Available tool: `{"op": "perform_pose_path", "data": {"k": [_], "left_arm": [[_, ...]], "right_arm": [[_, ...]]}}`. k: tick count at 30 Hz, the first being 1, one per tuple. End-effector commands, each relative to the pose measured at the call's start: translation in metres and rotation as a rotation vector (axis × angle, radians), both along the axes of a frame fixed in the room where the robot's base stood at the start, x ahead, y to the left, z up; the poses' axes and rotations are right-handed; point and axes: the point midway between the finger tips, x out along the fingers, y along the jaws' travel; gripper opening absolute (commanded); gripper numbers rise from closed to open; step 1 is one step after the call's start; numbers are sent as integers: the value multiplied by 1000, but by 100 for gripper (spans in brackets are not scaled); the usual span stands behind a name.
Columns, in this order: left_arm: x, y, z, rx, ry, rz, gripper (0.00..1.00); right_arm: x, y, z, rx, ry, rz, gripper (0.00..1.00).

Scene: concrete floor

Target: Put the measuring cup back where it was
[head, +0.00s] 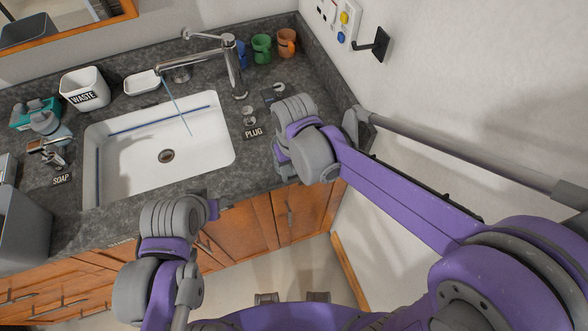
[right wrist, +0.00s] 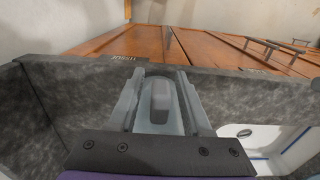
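My right gripper shows in the right wrist view (right wrist: 162,98) with a pale, see-through thing with a grey upright handle-like part between its two fingers. I take this for the measuring cup (right wrist: 160,100); both fingers seem to touch it. In the head view the right wrist is over the counter right of the sink, hiding the fingertips and the cup. My left gripper (head: 211,209) is mostly hidden behind its own wrist, in front of the sink's near edge; its fingers cannot be made out.
The dark stone counter (head: 225,183) holds a white sink (head: 122,180) with a tall faucet (head: 232,72). Green (head: 261,47) and orange (head: 287,42) mugs stand at the back right. A PLUG label (head: 253,133) lies beside the sink. A white wall (head: 440,80) closes the right side.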

Motion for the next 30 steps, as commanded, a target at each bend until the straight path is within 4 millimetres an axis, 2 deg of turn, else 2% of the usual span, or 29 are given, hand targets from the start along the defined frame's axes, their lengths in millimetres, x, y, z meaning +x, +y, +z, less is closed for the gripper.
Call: {"op": "perform_pose_path", "data": {"k": [4, 8, 21, 25, 30], "left_arm": [[1, 0, 1, 0, -1, 0, 50], [3, 0, 5, 0, -5, 0, 50], [7, 0, 15, 0, -14, 0, 50], [8, 0, 15, 0, -15, 0, 50], [8, 0, 16, 0, -15, 0, 50]], "right_arm": [[0, 0, 2, 0, -1, 0, 49], [0, 0, 12, 0, -1, 0, 49], [0, 0, 100, 0, -1, 1, 49], [-1, 0, 116, 0, 0, 1, 49], [-1, 0, 123, 0, 0, 0, 49]]}}
